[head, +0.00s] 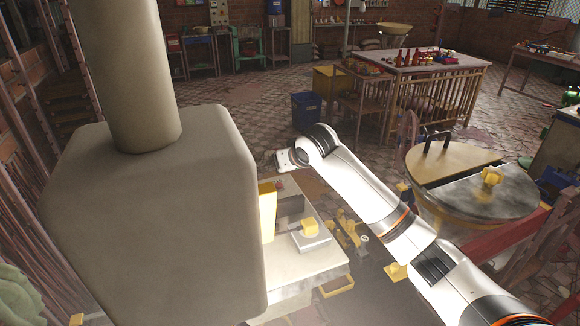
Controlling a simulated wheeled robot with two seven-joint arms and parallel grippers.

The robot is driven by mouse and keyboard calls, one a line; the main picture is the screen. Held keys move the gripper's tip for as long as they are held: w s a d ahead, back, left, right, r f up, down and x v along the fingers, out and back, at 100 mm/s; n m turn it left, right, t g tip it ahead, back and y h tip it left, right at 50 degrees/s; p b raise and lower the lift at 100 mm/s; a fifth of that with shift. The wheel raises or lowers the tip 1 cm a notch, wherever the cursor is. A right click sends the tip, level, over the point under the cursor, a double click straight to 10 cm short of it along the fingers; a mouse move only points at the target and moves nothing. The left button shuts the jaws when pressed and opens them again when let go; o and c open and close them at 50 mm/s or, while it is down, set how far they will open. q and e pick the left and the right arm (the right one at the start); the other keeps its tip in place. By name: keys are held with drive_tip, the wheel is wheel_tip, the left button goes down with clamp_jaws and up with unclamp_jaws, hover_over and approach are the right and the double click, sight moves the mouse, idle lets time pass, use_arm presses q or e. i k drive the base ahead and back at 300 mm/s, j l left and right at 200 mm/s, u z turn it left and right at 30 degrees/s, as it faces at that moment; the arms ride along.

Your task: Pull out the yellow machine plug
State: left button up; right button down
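No plug that I can clearly identify is in view. A pale machine (305,262) stands low in the middle, partly hidden by a large grey block. It carries a yellow upright panel (267,213) and a small yellow block (310,227) on a grey plate. I cannot tell whether either belongs to the plug. My white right arm comes in from the lower right and bends near the middle. Its far end passes toward the grey block, and its gripper is not visible. My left arm and gripper are not in view.
The large grey block (150,220) with a thick vertical pipe (128,75) fills the left. A round drum (475,195) with a half lid stands at right. Behind are a blue bin (306,110) and a cluttered table (420,62). Tiled floor at the upper middle is open.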

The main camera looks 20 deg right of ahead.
sight(309, 226)
drive_tip(key=k, duration=1)
